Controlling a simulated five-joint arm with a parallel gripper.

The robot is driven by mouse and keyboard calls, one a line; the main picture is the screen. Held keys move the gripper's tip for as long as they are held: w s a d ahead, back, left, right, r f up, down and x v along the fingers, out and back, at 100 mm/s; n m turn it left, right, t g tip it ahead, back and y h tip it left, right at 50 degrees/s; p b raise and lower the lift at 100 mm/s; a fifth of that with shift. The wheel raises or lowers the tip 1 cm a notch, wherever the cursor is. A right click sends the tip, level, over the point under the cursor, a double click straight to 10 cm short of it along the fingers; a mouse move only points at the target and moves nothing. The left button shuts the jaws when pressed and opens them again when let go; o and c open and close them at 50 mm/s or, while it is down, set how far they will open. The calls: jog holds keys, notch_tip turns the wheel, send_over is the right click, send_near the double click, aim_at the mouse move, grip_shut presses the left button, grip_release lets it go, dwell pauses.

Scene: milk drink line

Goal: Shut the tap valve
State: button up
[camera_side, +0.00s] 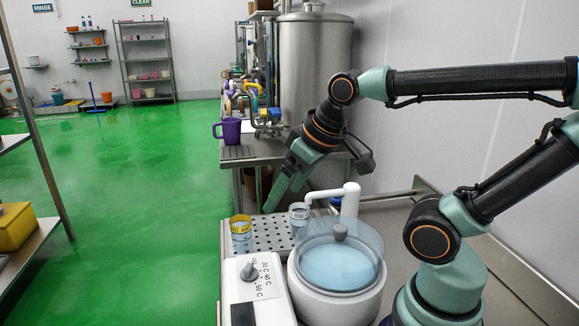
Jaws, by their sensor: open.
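My gripper (280,196) points down and to the left above the front worktop, left of the white spout. Its jaws are open with nothing seen between them. Behind it, a cluster of pipes and coloured valve handles (270,114) stands in front of a steel tank (315,60). Blue and yellow parts show there, but they are too small to tell which is the tap valve or how it is turned. A purple jug (230,131) stands left of this cluster. My gripper appears apart from the valves and the jug.
A white machine with a clear-lidded round tub (340,265) and a curved white spout (348,196) stands in front. A yellow-banded cup (240,228) and another cup (299,214) stand on the perforated tray (270,240). A dial box (252,290) is at front left. Green floor lies left.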

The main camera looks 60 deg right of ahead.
jog(key=w+d+m+g, duration=0.1)
jog(key=w+d+g, duration=0.15)
jog(key=d, duration=0.95)
jog(key=w+d+m+g, duration=0.15)
jog(key=w+d, duration=0.25)
jog(key=d, duration=0.8)
jog(key=s+d+f+g, duration=0.25)
jog(key=d+f, duration=0.25)
jog(key=d, duration=0.6)
jog(key=shift+m+t, duration=0.25)
jog(key=shift+t, duration=0.2)
jog(key=f, duration=1.1)
jog(key=shift+a+f, duration=0.15)
jog(key=shift+a, duration=0.15)
jog(key=c, duration=1.4)
